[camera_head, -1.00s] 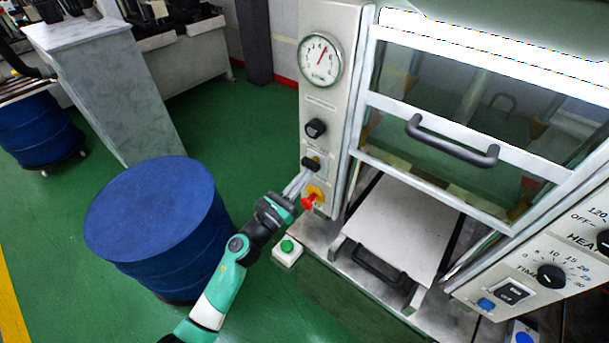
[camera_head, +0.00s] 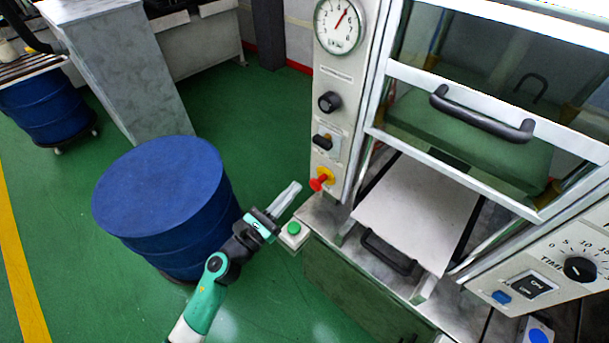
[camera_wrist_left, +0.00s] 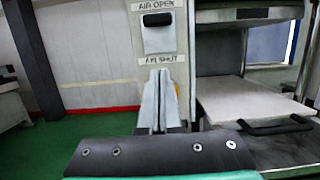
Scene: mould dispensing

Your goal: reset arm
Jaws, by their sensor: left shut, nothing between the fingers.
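My left gripper (camera_head: 288,192) is shut and empty. Its fingers point up and right, in free air beside the press's control panel and apart from it. In the left wrist view the closed fingers (camera_wrist_left: 160,90) stand upright in front of the panel, below the "AIR OPEN" and "AIR SHUT" labels. The black air lever (camera_head: 322,142) is on the panel; it also shows in the left wrist view (camera_wrist_left: 158,20). The red emergency knob (camera_head: 319,182) is just below it. My right gripper is not in view.
A blue drum (camera_head: 160,190) stands left of my left arm. A green button box (camera_head: 293,234) is close to the gripper. The white plate with a black handle (camera_head: 415,210) lies under the press door (camera_head: 395,72). Green floor is free behind the drum.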

